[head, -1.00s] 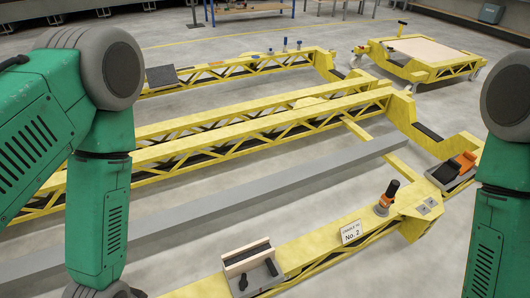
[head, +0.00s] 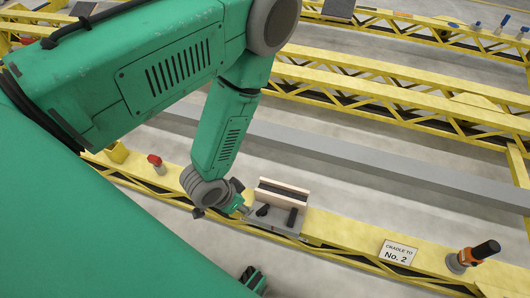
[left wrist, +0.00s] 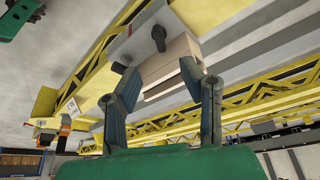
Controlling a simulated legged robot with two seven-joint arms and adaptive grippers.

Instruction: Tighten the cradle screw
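The cradle (head: 284,190) is a pale block with a black-lined slot on a grey plate, set on the yellow beam. Two black screw handles (head: 263,210) show on its near side. My left gripper (head: 243,208) is just left of the cradle, close to the left handle; contact cannot be told. In the wrist view its fingers (left wrist: 170,90) are apart with nothing gripped. A small part of what looks like my right gripper (head: 253,279) shows at the bottom.
A sign reading "Cradle to No. 2" (head: 397,252) and an orange and black device (head: 472,256) stand on the beam to the right. A red-topped knob (head: 155,160) is to the left. A grey bar (head: 360,158) and yellow trusses lie behind, with bare floor between.

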